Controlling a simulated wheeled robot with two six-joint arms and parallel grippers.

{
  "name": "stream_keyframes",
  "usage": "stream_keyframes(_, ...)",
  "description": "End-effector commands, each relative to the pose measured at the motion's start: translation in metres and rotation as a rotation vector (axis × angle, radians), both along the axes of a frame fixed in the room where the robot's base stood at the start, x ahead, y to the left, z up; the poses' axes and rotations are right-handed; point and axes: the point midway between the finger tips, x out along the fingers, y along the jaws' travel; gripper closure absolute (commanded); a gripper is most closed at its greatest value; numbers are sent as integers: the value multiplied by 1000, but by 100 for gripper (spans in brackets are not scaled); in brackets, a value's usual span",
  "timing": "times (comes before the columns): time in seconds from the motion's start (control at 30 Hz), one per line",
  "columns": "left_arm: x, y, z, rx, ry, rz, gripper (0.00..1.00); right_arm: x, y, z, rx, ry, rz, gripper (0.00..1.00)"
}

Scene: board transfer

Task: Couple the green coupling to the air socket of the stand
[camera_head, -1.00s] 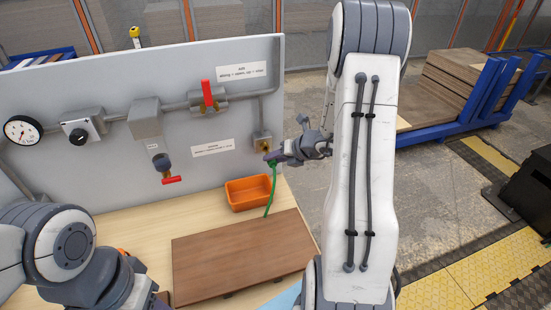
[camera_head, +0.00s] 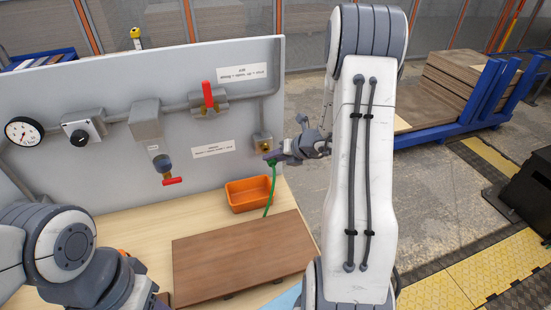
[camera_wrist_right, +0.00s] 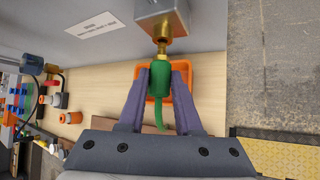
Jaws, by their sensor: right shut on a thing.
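The green coupling (camera_wrist_right: 161,84) is held between the two fingers of my right gripper (camera_wrist_right: 162,80), which is shut on its sides. Its green hose hangs down below it, also in the head view (camera_head: 270,195). The brass air socket (camera_wrist_right: 163,46) sticks out of a grey box on the stand's panel (camera_head: 120,80). The coupling's end is in line with the brass socket and meets it in the wrist view; I cannot tell whether it is locked on. In the head view my right gripper (camera_head: 270,158) is just below the socket box (camera_head: 262,138). My left gripper's jaws do not show.
An orange bin (camera_head: 247,208) stands on the bench below the socket. A brown board (camera_head: 240,262) lies in front of it. A red-handled valve (camera_head: 208,98), a lower red-handled valve (camera_head: 166,172) and a gauge (camera_head: 21,131) are on the panel. My left arm is at lower left.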

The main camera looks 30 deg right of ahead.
Motion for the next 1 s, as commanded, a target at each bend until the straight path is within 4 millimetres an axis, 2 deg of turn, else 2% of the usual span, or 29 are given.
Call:
stream_keyframes(0.97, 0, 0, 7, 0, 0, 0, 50, 21, -5, 0, 0, 0, 0, 100)
stream_keyframes(1.0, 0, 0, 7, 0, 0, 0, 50, 21, -5, 0, 0, 0, 0, 55)
